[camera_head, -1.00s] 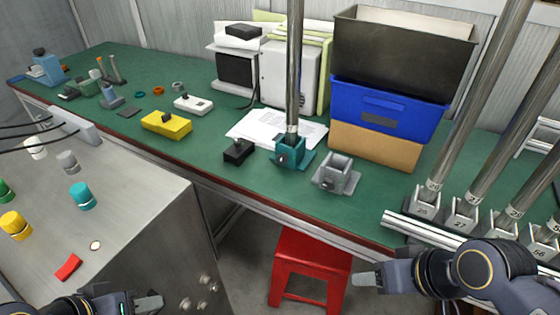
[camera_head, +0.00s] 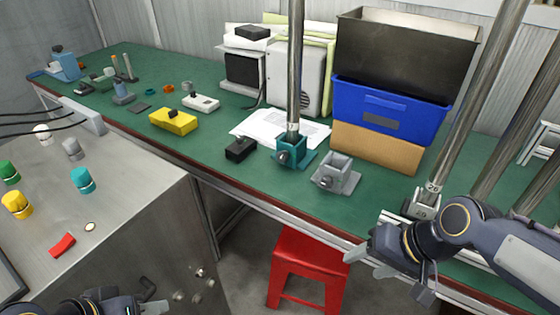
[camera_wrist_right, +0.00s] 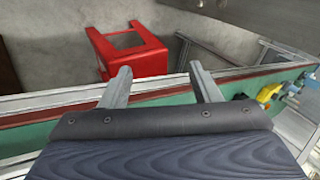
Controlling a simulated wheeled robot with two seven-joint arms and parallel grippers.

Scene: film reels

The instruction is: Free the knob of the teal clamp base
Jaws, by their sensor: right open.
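The teal clamp base (camera_head: 297,150) stands on the green bench near its front edge, with a tall metal pole (camera_head: 295,70) upright in it. Its dark round knob (camera_head: 283,157) shows on the side facing me; nothing touches it. My right gripper (camera_head: 368,262) is open and empty, in front of the bench edge, to the right of and nearer me than the base. Its two parted fingers also show in the right wrist view (camera_wrist_right: 162,85), where the teal base is not seen. My left gripper (camera_head: 152,298) is at the bottom left, fingers apart and empty, far from the base.
A grey clamp base (camera_head: 335,177) stands empty just right of the teal one, and a black box (camera_head: 240,149) to its left. Stacked bins (camera_head: 390,105) rise behind. Poles in numbered holders stand at right. A red stool (camera_head: 308,262) is below the bench edge.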

